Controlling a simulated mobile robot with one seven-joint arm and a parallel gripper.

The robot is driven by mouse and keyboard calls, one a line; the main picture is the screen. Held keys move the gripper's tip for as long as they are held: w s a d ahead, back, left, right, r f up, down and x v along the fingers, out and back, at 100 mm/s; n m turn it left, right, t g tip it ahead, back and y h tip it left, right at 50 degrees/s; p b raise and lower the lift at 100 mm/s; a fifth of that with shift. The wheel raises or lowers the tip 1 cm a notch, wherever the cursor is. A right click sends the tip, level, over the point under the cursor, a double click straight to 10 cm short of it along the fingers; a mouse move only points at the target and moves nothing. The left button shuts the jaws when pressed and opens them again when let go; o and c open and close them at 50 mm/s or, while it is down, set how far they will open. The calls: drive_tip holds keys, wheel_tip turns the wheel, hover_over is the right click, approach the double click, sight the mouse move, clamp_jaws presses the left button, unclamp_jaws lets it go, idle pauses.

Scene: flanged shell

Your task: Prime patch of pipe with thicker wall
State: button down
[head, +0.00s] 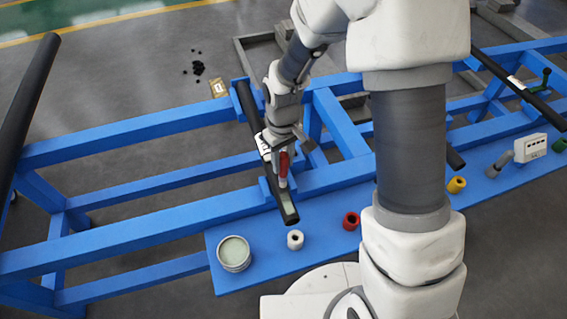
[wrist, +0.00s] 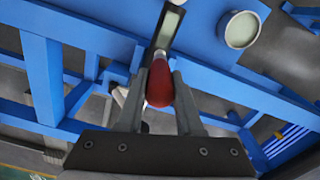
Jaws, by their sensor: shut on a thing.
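My gripper (head: 284,168) is shut on a red-handled tool (head: 283,163), likely a brush; its red handle (wrist: 159,84) stands between the fingers in the wrist view. The gripper is over the near part of a black pipe (head: 250,108) lying across the blue frame. A paler grey-green patch (wrist: 171,22) shows near this pipe's end in the wrist view; I cannot tell whether the tool touches the pipe. An open tin (head: 233,254) of pale green liquid stands left of the pipe end. Wall thickness cannot be judged.
Another black pipe (head: 26,98) is at far left, and one (head: 515,85) at right with a white label. A white roll (head: 295,240), a red roll (head: 351,221), a yellow roll (head: 456,185) and a white boxed device (head: 530,148) stand on the blue shelf (head: 310,258).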

sight(283, 155)
drive_tip(key=shift+r+p, duration=1.35)
drive_tip(key=shift+r, duration=0.9)
